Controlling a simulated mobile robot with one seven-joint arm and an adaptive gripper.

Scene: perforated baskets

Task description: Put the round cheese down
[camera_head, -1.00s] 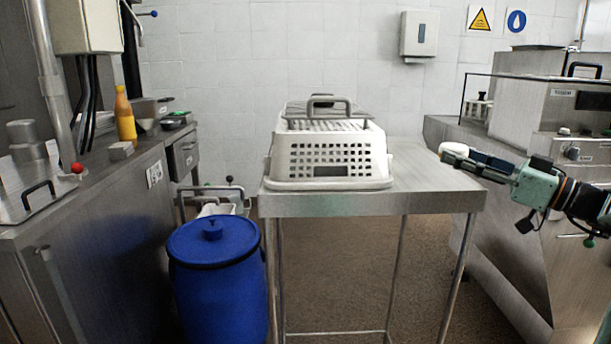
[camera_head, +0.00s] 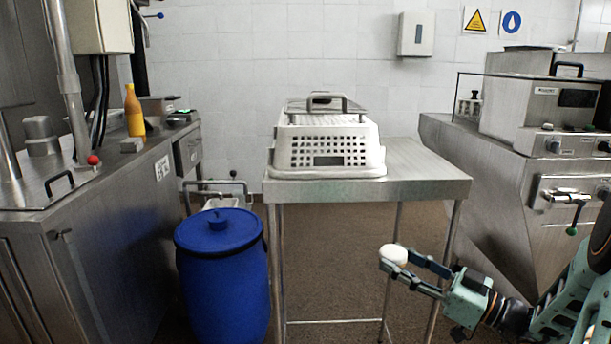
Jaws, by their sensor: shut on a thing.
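The round cheese (camera_head: 394,254) is a small white rounded piece at the tips of my gripper (camera_head: 398,265). My gripper is shut on it, with one finger on each side. The cheese is held in the air, in front of the steel table's right part and appearing below its top in the picture. The steel table (camera_head: 425,165) has a bare stretch of top on its right. A white perforated basket (camera_head: 330,150) stands on the table's left and middle part.
A blue barrel (camera_head: 222,285) stands on the floor left of the table. A steel counter (camera_head: 100,200) lies at the left with a yellow bottle (camera_head: 134,112) on it. Steel kitchen equipment (camera_head: 500,165) stands at the right, near my arm.

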